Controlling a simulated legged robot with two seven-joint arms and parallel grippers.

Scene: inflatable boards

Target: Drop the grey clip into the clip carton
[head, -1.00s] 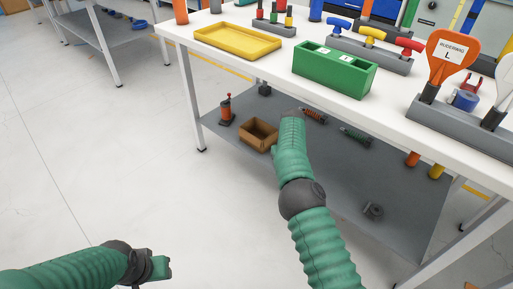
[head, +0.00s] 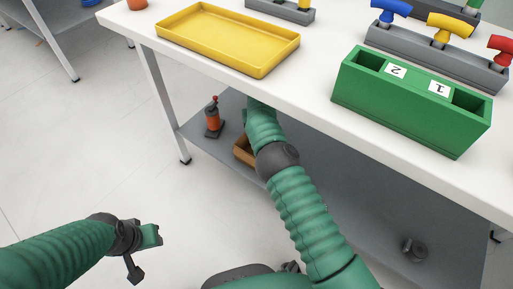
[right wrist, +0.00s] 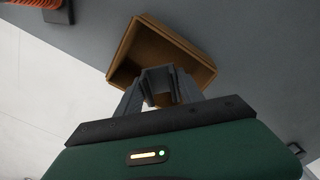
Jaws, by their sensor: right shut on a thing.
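The clip carton, a small open brown box, stands on the grey lower shelf; its left part shows in the head view (head: 243,151), the rest behind my right arm. In the right wrist view the carton (right wrist: 190,52) opens just beyond the fingertips. My right gripper (right wrist: 160,92) is shut on the grey clip (right wrist: 158,76), a dark grey piece held at the carton's opening. I cannot tell whether the clip touches the carton. The right gripper is hidden in the head view. My left gripper (head: 150,236) is over bare floor, away from the table; its jaws are unclear.
The white tabletop (head: 315,95) overhangs the lower shelf (head: 350,205). An orange jack-like tool (head: 212,118) stands left of the carton. A yellow tray (head: 228,40) and a green numbered block (head: 410,108) are on top. Floor at left is clear.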

